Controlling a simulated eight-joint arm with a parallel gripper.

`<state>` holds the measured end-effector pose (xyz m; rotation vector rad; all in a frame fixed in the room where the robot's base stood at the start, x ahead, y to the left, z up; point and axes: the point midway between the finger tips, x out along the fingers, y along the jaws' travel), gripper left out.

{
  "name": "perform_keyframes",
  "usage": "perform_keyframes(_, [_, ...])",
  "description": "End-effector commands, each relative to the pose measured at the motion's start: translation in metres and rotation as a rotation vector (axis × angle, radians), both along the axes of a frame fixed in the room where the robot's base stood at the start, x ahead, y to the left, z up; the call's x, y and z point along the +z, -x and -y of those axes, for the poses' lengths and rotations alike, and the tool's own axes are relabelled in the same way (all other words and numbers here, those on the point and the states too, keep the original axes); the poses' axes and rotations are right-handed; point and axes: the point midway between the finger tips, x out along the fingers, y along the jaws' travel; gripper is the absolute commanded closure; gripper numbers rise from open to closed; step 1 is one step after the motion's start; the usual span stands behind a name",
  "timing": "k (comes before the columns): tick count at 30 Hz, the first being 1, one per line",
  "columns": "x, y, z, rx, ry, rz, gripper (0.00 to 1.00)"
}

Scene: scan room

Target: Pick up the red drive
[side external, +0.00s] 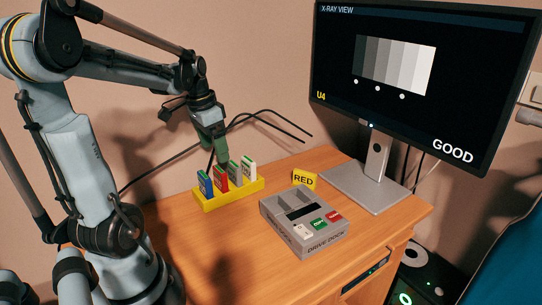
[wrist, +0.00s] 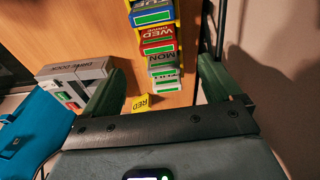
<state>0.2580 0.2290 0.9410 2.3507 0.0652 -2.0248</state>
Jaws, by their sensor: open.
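A white drive (side external: 249,168) stands at the right end. In the wrist view, the red drive (wrist: 158,38) shows a label reading WED, near the top between the blue and MON drives. My gripper (side external: 215,152) hangs above the rack, fingers pointing down. In the wrist view, my gripper (wrist: 162,68) is open and empty; its two fingers are wide apart, with the row of drives showing between them.
A grey drive dock (side external: 305,222) sits right of the rack, with a yellow RED sign (side external: 304,179) behind it. A monitor (side external: 425,75) showing U4 and GOOD stands at the back right. Black cables (side external: 262,120) run behind the rack. Bare desk lies in front of the rack.

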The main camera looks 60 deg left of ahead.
Motion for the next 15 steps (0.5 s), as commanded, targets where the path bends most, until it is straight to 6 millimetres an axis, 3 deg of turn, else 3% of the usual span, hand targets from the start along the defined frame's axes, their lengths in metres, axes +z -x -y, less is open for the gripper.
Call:
perform_keyframes(6, [-0.031,-0.005,0.0,0.0,-0.001,0.001,0.08])
perform_keyframes(15, [-0.049,-0.007,0.0,0.001,-0.002,0.001,0.08])
